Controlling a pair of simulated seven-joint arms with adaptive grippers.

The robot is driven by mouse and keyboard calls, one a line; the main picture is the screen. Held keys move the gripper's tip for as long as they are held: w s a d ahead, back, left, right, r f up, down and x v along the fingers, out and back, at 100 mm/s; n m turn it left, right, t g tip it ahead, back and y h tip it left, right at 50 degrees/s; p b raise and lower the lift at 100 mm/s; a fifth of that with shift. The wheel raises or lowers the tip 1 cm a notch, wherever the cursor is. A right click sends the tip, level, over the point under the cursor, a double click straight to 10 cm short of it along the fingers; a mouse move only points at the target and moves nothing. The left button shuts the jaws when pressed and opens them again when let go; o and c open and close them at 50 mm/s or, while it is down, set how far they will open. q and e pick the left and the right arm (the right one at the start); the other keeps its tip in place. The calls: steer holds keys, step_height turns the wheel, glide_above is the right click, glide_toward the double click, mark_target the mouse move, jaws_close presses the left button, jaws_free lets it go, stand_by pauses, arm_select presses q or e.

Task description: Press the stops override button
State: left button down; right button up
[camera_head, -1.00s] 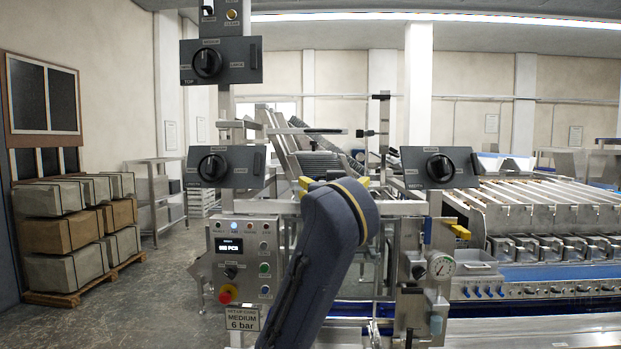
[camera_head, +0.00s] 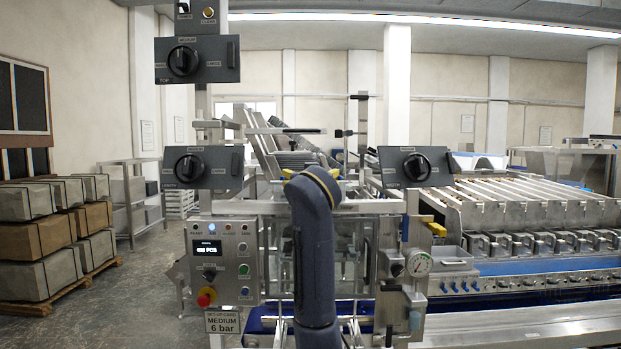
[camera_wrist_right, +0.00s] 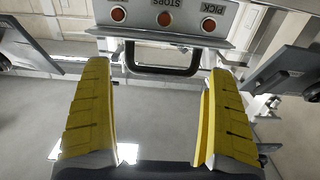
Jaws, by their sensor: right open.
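In the right wrist view a grey panel shows a row of round red-orange buttons along the top edge. The middle button (camera_wrist_right: 165,18) sits by the label "STOPS", and another button (camera_wrist_right: 209,24) sits by "PICK". In the head view my own arm hides most of this gripper, and I cannot pick out the stops button there. My left gripper is not in view.
A black handle bar (camera_wrist_right: 163,68) crosses between the panel and my fingers. In the head view a control box (camera_head: 222,262) with a display stands left of my arm. Dark knob panels (camera_head: 202,167) and (camera_head: 415,167) flank it. A pressure gauge (camera_head: 419,262) is at right.

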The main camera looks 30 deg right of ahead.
steer(key=shift+x, duration=1.4)
steer(key=c, duration=0.9)
steer(key=shift+w+r+g+y, duration=0.15)
steer(key=shift+r+g+y, duration=0.15)
steer(key=shift+r+g, duration=0.25)
steer(key=shift+w+d+r+g+y, duration=0.15)
steer(key=shift+r+g+y, duration=0.1)
steer(key=shift+g, duration=0.35)
steer(key=shift+w+d+r+g+y, duration=0.15)
steer(key=shift+d+g+y, duration=0.1)
steer(key=shift+g, duration=0.3)
